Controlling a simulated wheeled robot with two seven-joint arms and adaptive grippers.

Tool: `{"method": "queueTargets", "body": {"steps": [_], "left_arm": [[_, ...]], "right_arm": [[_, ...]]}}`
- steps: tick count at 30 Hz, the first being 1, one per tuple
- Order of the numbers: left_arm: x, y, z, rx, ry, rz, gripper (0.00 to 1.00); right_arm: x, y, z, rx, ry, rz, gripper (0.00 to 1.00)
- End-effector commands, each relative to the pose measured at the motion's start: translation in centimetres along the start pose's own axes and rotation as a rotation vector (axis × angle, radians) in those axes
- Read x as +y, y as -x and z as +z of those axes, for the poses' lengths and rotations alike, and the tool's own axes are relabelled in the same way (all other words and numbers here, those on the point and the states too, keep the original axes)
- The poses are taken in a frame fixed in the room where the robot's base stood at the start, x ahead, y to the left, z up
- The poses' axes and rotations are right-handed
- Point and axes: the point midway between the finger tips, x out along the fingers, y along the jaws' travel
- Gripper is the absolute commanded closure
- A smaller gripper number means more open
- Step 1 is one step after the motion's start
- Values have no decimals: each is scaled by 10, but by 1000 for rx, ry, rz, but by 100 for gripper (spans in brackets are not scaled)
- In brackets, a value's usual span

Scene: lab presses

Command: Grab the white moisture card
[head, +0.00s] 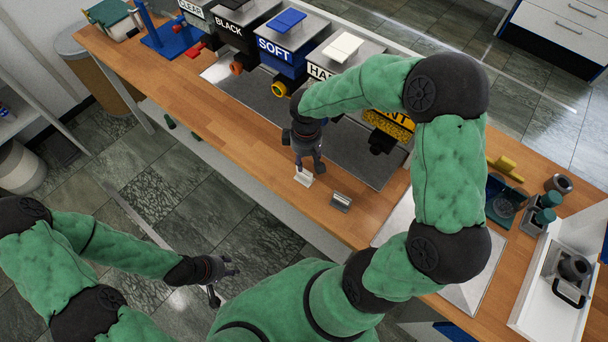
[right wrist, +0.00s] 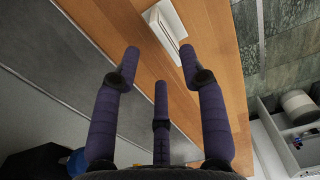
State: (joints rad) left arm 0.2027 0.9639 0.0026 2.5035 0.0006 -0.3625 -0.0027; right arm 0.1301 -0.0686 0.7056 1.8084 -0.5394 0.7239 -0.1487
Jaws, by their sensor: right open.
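The white moisture card (head: 304,177) is a small white piece near the front edge of the wooden bench, just below my right gripper (head: 306,163) in the head view. In the right wrist view a white slotted piece, apparently the card (right wrist: 166,27), lies on the wood beyond the fingertips. There my right gripper (right wrist: 159,66) is open with its fingers spread and nothing between them. The card is closest to the right-hand finger; I cannot tell whether they touch. My left gripper (head: 224,277) is open and empty, low over the floor in front of the bench.
A small grey metal holder (head: 341,201) sits on the bench just right of the card. Labelled hoppers, such as the blue SOFT one (head: 275,49), line the back. A grey mat (head: 262,107) lies before them. Green jars (head: 546,208) and a white tray (head: 540,315) are at the right.

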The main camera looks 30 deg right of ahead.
Motion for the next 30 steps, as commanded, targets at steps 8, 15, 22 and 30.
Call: {"method": "queueTargets", "body": {"steps": [8,15,22,30], "left_arm": [[-3,-8,0,1,0,0,60],[-5,-13,-1,1,0,0,60],[-4,-12,-1,1,0,0,60],[-4,-12,-1,1,0,0,60]], "right_arm": [[-7,-28,3,-2,1,-2,57],[-8,-52,2,-1,0,-1,57],[-8,-51,2,0,0,-1,69],[-8,-51,2,0,0,-1,100]]}}
